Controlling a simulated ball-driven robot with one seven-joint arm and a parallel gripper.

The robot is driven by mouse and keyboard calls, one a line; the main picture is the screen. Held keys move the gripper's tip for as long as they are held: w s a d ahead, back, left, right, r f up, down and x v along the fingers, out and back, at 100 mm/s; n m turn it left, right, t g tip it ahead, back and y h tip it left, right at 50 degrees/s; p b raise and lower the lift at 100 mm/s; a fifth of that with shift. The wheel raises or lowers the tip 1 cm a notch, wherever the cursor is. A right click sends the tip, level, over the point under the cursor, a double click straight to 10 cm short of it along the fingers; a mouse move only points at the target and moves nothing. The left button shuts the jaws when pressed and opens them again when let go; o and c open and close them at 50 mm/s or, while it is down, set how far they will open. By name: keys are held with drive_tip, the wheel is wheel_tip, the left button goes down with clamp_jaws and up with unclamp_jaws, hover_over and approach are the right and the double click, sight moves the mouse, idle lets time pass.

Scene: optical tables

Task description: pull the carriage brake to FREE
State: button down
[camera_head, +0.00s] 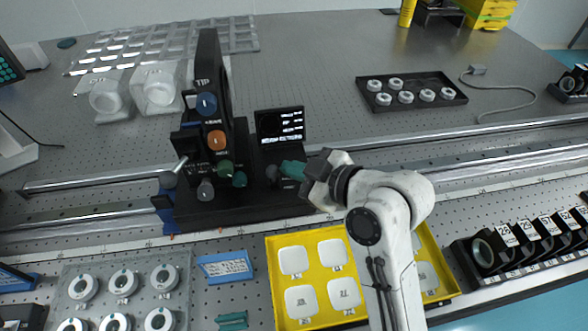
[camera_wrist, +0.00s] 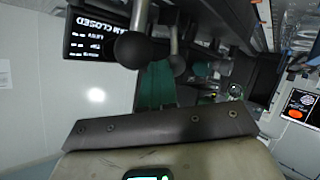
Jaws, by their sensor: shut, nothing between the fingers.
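The black carriage (camera_head: 240,205) stands on the rails at centre left, with a tall column marked "TIP" and several coloured knobs. A lever with a grey ball (camera_head: 168,180) sticks out at its left end. Another dark ball knob (camera_head: 272,173) is by the small screen; I cannot read which one is the brake or its FREE mark. My gripper (camera_head: 288,169) has teal fingers, shut and empty, just right of that dark knob. In the wrist view the teal fingers (camera_wrist: 155,86) lie just below a dark ball knob (camera_wrist: 130,50); contact cannot be told.
The small black screen (camera_head: 280,126) stands behind my fingers; in the wrist view its text ends in "CLOSED". A yellow tray (camera_head: 273,290) with white square pieces lies in front, under my arm. A black tray (camera_head: 455,98) of white rings is behind right. Black numbered holders (camera_head: 490,255) stand right.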

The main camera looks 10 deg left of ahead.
drive_tip(key=shift+s+f+b, duration=0.15)
drive_tip(key=shift+f+b, duration=0.05)
drive_tip(key=shift+b, duration=0.1)
drive_tip(key=shift+r, duration=0.15)
drive_tip(key=shift+r+p, duration=0.75)
drive_tip(key=shift+r, duration=0.05)
